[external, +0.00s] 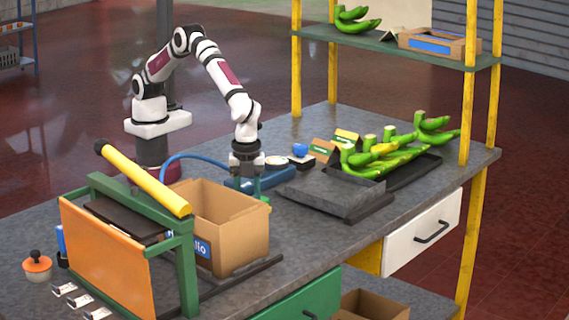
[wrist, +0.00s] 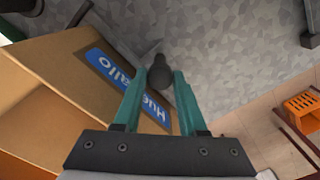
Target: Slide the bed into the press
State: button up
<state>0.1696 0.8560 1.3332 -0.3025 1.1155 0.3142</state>
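The press (external: 185,270) is a green frame with an orange front panel and a yellow lever, at the front left of the bench. The bed (external: 262,265) is a dark plate, its edge showing below an open cardboard box (external: 240,240) that stands beside the press. My gripper (external: 254,192) points down just behind the box. In the wrist view my green fingers (wrist: 160,78) are apart, with a dark rounded knob (wrist: 160,70) between their tips and narrow gaps at its sides. The box, with a blue label, also shows left of the fingers (wrist: 55,60). The knob's attachment is hidden.
A grey scale-like platform (external: 335,195) and a dark tray of green bananas (external: 385,155) lie to the right. A blue hose (external: 195,158) curves behind the box. A yellow post (external: 470,130) carries a shelf. Small labels and an orange stamp (external: 37,265) lie left of the press.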

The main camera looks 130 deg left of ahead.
grip_shut()
dwell(1.1)
